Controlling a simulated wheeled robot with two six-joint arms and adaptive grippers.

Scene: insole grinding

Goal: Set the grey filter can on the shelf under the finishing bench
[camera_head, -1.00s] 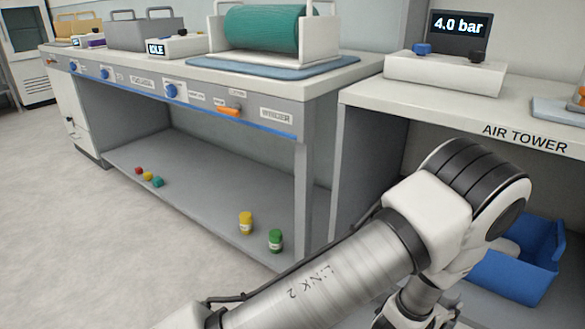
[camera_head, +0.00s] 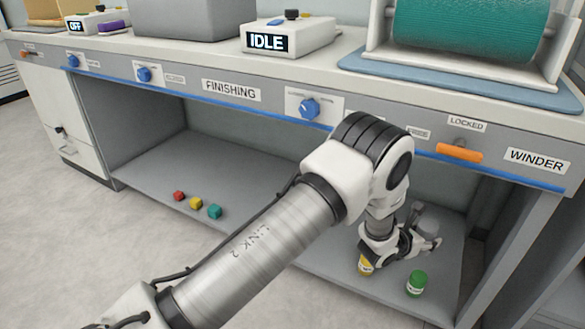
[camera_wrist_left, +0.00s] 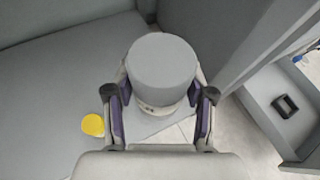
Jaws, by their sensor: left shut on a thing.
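The grey filter can (camera_head: 429,222) is a plain grey cylinder, partly hidden behind my left gripper (camera_head: 408,248) in the head view. In the left wrist view, the can (camera_wrist_left: 162,68) sits between the two fingers of my left gripper (camera_wrist_left: 160,108), which are shut on its sides. The grey shelf (camera_head: 155,160) under the finishing bench (camera_head: 255,104) runs below the bench front. The can is at the shelf's right part, under the bench; whether it touches the shelf cannot be told. My right gripper is not in view.
A yellow jar (camera_head: 365,266) stands right beside my left gripper, and a green jar (camera_head: 417,283) stands near the shelf's front edge. Small red, yellow and teal cubes (camera_head: 196,202) lie further left. The shelf's back left is clear. An orange handle (camera_head: 459,153) juts from the bench front.

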